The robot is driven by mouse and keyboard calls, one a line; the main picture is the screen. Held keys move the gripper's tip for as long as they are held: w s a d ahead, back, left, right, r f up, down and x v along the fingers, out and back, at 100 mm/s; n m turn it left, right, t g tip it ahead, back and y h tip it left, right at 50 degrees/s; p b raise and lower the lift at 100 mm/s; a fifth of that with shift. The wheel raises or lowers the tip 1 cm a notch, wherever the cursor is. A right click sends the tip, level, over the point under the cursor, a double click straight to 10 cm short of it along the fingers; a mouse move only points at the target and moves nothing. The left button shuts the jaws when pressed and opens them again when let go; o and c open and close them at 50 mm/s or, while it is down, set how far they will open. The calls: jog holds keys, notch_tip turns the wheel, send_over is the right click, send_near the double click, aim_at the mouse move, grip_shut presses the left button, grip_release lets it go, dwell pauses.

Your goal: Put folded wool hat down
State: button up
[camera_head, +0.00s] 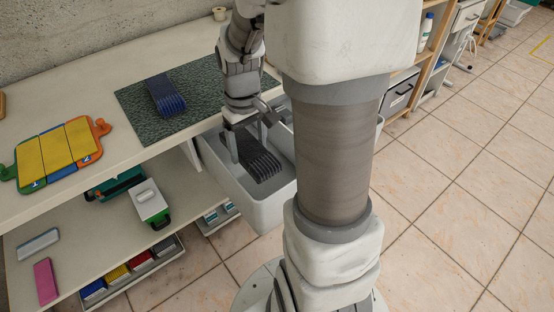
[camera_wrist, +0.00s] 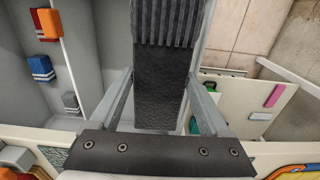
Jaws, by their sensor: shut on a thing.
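The folded wool hat is dark grey and ribbed (camera_head: 262,166). It is held flat over the open light grey bin (camera_head: 265,213), within its rim in the head view. I cannot tell how far above the bin's floor it is. My gripper (camera_head: 248,150) points down, shut on one end of the hat. In the wrist view the hat (camera_wrist: 163,90) runs between the two fingers of my gripper (camera_wrist: 160,78), its ribbed part away from the palm. The bin's wall (camera_wrist: 100,60) shows beside it.
Small orange (camera_wrist: 47,24), blue (camera_wrist: 43,68) and grey (camera_wrist: 70,102) folded items lie in the bin. A blue ribbed folded piece (camera_head: 165,96) lies on a dark green mat (camera_head: 205,80) on the table. A lower shelf (camera_head: 100,235) beside the bin holds boxes. Tiled floor right is clear.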

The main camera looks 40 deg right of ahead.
aim_at(255, 197)
notch_tip(255, 197, down, 18)
jog(key=b, duration=0.6)
jog(key=shift+b, duration=0.35)
jog(key=shift+f, duration=0.15)
jog(key=o, duration=1.3)
notch_tip(255, 197, up, 12)
jog(key=p, duration=0.5)
